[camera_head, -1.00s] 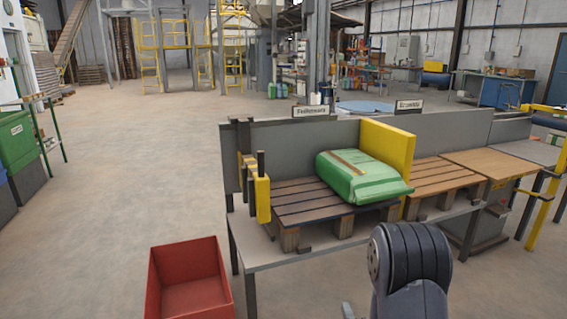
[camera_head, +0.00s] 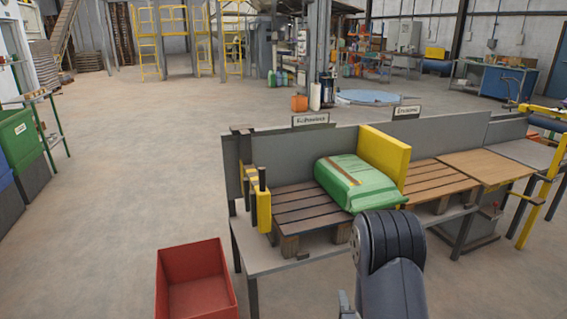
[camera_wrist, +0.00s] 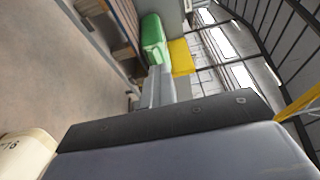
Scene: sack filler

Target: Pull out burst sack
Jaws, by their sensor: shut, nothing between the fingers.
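A green sack (camera_head: 358,183) with a brown strip along its top lies on a dark slatted pallet (camera_head: 297,207) on the left part of the bench, against a yellow divider (camera_head: 385,157). Its near end hangs low and looks flattened. It also shows in the wrist view (camera_wrist: 151,33), beside the yellow divider (camera_wrist: 181,57). My gripper (camera_wrist: 157,85) shows in the wrist view as grey fingers, shut and empty, pointing toward the sack but apparently apart from it. In the head view my dark arm link stands in front of the bench, and the fingers are not clear there.
A red open bin (camera_head: 195,282) stands on the floor left of the bench. A yellow post (camera_head: 263,203) stands at the pallet's left end. A grey backboard (camera_head: 303,151) runs behind. A lighter pallet (camera_head: 437,180) lies right of the divider.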

